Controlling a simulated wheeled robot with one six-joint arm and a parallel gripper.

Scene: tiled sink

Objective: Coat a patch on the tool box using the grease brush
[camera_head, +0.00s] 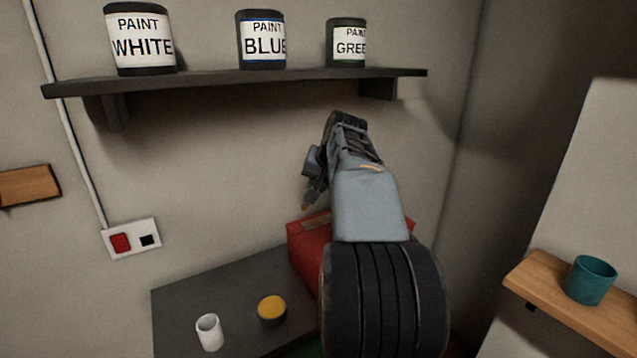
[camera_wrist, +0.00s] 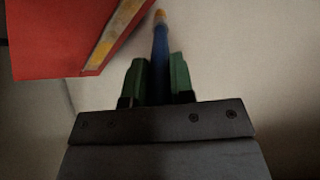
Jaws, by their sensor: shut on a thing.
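The red tool box (camera_head: 306,258) stands on the dark bench, partly hidden behind my arm. A tan patch (camera_head: 316,222) lies on its top. In the wrist view the tool box (camera_wrist: 50,38) fills the upper left, and its patch (camera_wrist: 113,38) is a pale strip with yellow-orange marks. My gripper (camera_wrist: 160,88) is shut on the blue handle of the grease brush (camera_wrist: 160,52), whose orange-yellow tip points away from the jaws. The tip appears beside the patch and apart from it. In the head view my gripper (camera_head: 313,185) is above the box, brush tip down.
A dark tin with a yellow top (camera_head: 271,308) and a white cup (camera_head: 209,332) stand on the bench (camera_head: 190,295). A shelf (camera_head: 230,80) with paint cans hangs above. A teal cup (camera_head: 590,280) is on a wooden ledge (camera_head: 560,302) at right.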

